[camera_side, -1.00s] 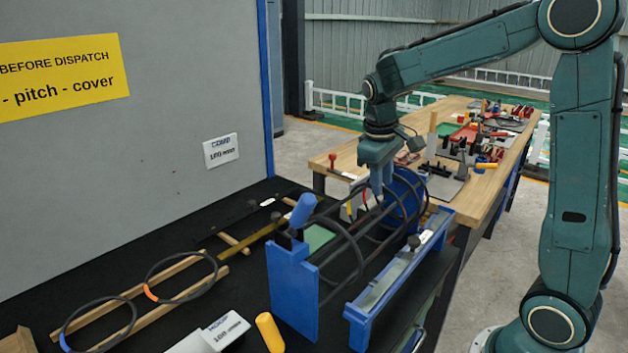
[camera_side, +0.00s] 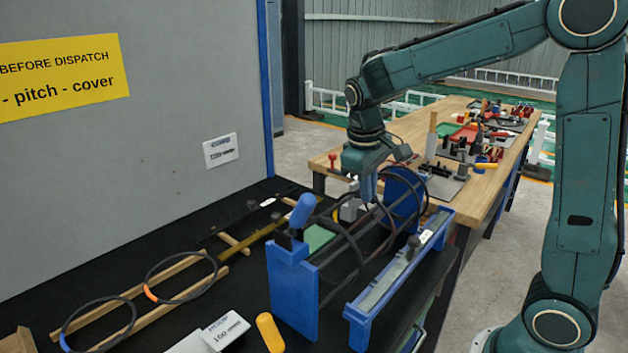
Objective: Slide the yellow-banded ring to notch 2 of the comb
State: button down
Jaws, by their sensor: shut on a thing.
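The rebar cage stands on the black table as dark bars and rings between a blue end plate (camera_side: 293,290) at the front and a round blue plate (camera_side: 402,185) at the back. My gripper (camera_side: 368,192) points down at the top of the cage near its back end. It is shut on a dark ring (camera_side: 385,215). The jaws and bars crowd together there, and I cannot see a yellow band on the ring. I cannot make out the comb's notches in this view.
Two loose dark rings, one with an orange band (camera_side: 150,293) and one with a blue band (camera_side: 65,342), lie on wooden strips at left. A wooden bench (camera_side: 450,110) stands behind.

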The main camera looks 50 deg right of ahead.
jog(key=shift+a, duration=1.25)
jog(key=c, duration=1.6)
grip_release()
jog(key=shift+o, duration=0.2)
jog(key=shift+r, duration=0.15)
notch_tip(320, 180, up, 11)
jog(key=a, duration=0.2)
jog(key=shift+r, duration=0.15)
jog(key=shift+a+r, duration=0.1)
jog(key=shift+a, duration=0.05)
